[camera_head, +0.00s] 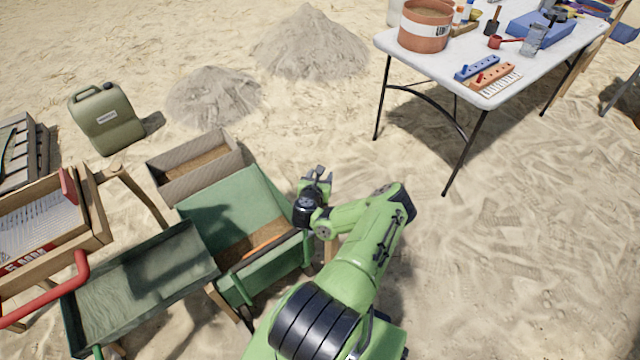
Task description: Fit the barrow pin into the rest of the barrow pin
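My gripper (317,175) is beside the right edge of a green sloped bin (225,205), above the sand. Its fingers look apart, with nothing clearly seen between them. A thin orange rod (268,247) lies slantwise across the front of the green bin, left of and below my gripper in the picture. It may be the barrow pin, but I cannot tell. On the white table (440,62) lie a blue block with holes (477,67) and an orange block (492,76) with a red piece on it. I cannot tell which thing is the pin's rest.
A green tray (135,285) and wooden crates stand at the left. A cardboard-coloured box (195,170) is behind the green bin. An olive canister (107,120) and two sand heaps stand farther back. Open sand lies at the right.

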